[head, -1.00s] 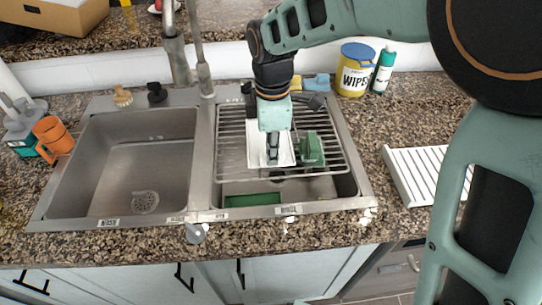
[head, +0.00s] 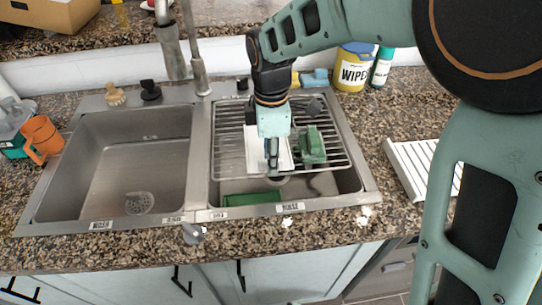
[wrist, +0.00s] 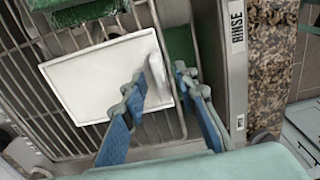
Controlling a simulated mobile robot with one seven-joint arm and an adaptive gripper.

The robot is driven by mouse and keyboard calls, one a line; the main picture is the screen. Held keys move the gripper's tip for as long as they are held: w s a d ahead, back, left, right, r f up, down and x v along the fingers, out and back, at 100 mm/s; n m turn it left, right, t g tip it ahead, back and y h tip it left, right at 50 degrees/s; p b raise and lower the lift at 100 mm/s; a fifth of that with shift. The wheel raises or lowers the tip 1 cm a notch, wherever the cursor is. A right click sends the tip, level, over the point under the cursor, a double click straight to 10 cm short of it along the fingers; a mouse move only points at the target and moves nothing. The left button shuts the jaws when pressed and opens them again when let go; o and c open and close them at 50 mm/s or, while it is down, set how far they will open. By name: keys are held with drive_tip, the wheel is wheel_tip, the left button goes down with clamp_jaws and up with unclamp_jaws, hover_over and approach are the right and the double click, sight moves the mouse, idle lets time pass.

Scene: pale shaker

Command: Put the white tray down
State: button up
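The white tray (wrist: 105,80) lies flat over the wire rack in the right sink basin, and its front part is partly hidden by my gripper. In the head view the tray (head: 254,150) shows on both sides of my wrist. My gripper (wrist: 168,70) has its two blue fingers apart at the tray's front edge. One finger overlaps the tray and the other is beyond its rim, with a gap showing between them. In the head view my gripper (head: 272,165) points down at the same edge. Contact with the rim is hard to tell.
The wire rack (head: 228,140) spans the right basin. A green object (head: 313,147) stands on it right of the tray. A green block (head: 250,199) lies below near the basin front. The left basin (head: 140,165) is empty. A white ribbed board (head: 415,165) lies on the right counter.

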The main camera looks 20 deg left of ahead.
wheel_tip(320, 180, up, 12)
drive_tip(key=p, duration=0.1)
drive_tip(key=shift+r, duration=0.15)
idle(0.4)
drive_tip(key=shift+r, duration=0.1)
